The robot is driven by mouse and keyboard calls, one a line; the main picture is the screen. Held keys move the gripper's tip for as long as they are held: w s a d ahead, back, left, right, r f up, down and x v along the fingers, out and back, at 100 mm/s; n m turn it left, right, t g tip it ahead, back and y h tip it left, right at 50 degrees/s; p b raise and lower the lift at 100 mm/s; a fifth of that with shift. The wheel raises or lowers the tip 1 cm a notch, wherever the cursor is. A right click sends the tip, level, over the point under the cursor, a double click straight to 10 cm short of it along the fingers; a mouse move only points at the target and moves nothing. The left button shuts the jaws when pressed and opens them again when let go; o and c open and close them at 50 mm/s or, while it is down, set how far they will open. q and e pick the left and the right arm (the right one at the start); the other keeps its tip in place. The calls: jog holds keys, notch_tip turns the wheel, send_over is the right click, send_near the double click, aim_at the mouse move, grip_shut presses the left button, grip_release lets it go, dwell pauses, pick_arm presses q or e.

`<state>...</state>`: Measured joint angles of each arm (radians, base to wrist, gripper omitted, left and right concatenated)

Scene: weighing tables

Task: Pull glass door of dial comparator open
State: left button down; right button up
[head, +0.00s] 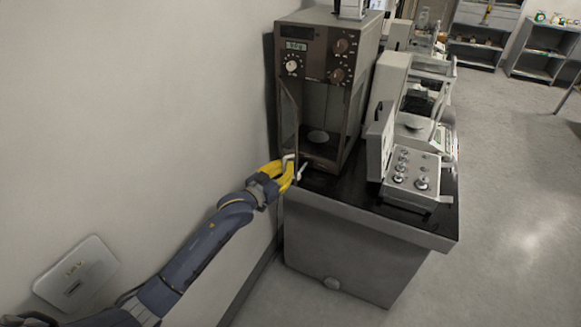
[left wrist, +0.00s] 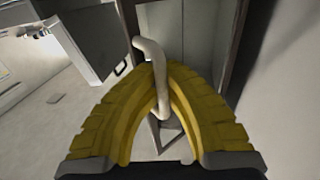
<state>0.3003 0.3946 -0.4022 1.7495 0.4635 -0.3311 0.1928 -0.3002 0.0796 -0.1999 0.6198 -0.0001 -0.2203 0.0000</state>
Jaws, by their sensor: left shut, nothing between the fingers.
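The dial comparator (head: 312,75) is a tall brown-grey cabinet with dials and a small display, at the far left end of the dark-topped table. Its glass door (head: 288,122) stands swung out at the cabinet's left side, leaving the front open onto a small round pan (head: 318,137). My left gripper (head: 287,170) has yellow fingers and is at the door's lower edge. My right gripper is not in view.
The table (head: 435,238) also holds a grey box with several knobs (head: 411,176) and pale balances (head: 388,80) behind it. A bare wall (head: 150,100) runs close along the left of the door and arm. The floor at right (head: 510,220) is clear.

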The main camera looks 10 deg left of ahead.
pick_arm(q)
jog(key=c, duration=2.1)
grip_release()
jog(key=shift+s+d+f, duration=0.2)
jog(key=shift+s+d, duration=0.15)
jog(key=shift+d, duration=0.2)
jog(key=shift+c, duration=0.2)
jog(key=shift+o, duration=1)
jog(key=shift+s+r, duration=0.1)
jog(key=shift+r, duration=0.05)
jog(key=o, duration=0.4)
jog(key=shift+a, duration=0.15)
jog(key=shift+o, duration=0.2)
jog(key=shift+a, duration=0.1)
jog(key=v, duration=1.1)
jog(key=shift+s+a, duration=0.25)
jog(key=shift+s, duration=0.1)
jog(key=shift+c, duration=0.2)
